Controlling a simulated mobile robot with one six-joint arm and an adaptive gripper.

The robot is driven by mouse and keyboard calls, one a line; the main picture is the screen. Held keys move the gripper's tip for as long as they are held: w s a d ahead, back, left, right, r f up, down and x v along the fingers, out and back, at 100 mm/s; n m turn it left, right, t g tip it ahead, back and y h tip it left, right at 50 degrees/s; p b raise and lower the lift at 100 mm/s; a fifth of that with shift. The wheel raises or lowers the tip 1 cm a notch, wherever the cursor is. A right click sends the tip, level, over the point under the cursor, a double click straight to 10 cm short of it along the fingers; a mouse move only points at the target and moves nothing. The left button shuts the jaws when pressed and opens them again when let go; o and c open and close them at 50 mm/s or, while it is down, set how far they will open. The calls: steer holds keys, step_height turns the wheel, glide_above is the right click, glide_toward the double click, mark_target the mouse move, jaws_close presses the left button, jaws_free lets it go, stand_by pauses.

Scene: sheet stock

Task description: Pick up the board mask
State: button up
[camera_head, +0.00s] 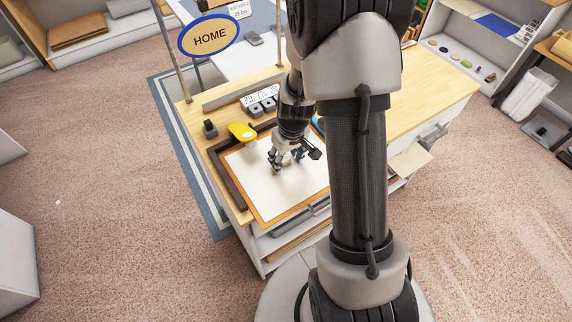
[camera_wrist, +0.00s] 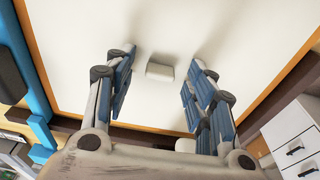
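A white board with an orange border, seemingly the board mask (camera_head: 257,187), lies flat on the wooden worktop. It fills most of the wrist view (camera_wrist: 215,35). A small pale block, like a knob (camera_wrist: 160,72), stands on its white face. My gripper (camera_head: 287,168) is over the white sheet. In the wrist view my gripper (camera_wrist: 158,85) is open, with one blue-padded finger on each side of the knob and clear gaps between. Whether the fingertips touch the board cannot be told. The knob is hidden in the head view.
A dark angled strip (camera_head: 229,180) borders the board's left side. A yellow object (camera_head: 242,131) and a small black item (camera_head: 210,129) sit behind it. A blue object (camera_wrist: 35,100) is close to one side. White drawers (camera_wrist: 290,137) are below. The worktop's right part (camera_head: 440,92) is clear.

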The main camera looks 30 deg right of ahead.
steer(key=c, duration=0.7)
steer(key=shift+c, duration=0.2)
steer(key=shift+r, duration=0.15)
